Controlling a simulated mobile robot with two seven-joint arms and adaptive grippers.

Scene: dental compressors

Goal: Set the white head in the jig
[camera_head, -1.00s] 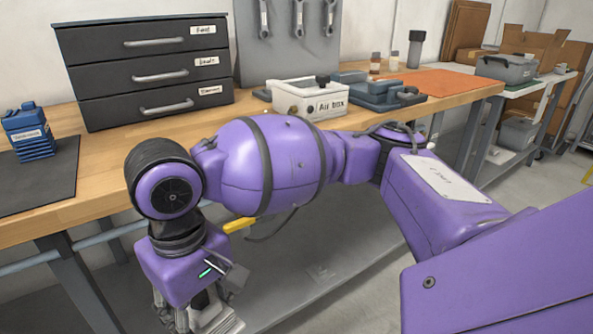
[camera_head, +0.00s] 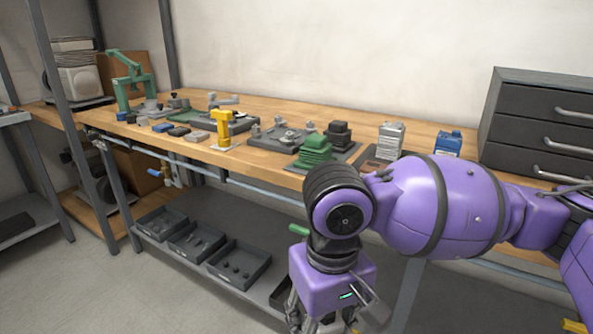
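A pale grey-white block (camera_head: 391,140), which looks like the white head, stands upright on the bench on a dark mat. A green finned block (camera_head: 314,150) and a dark block (camera_head: 338,133) stand to its left, a blue block (camera_head: 447,143) to its right. A dark plate with grey metal fittings (camera_head: 287,138) lies left of the green block; I cannot tell whether it is the jig. My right gripper (camera_head: 318,326) hangs low in front of the bench, cut by the bottom edge, away from the blocks; its fingers are unclear. My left gripper is out of view.
A yellow tool (camera_head: 223,128) and small parts stand mid-bench. A green press (camera_head: 130,80) is at the far left and a dark drawer unit (camera_head: 540,125) at the right. Bins (camera_head: 238,264) sit on the lower shelf. A rack post (camera_head: 70,100) rises at left.

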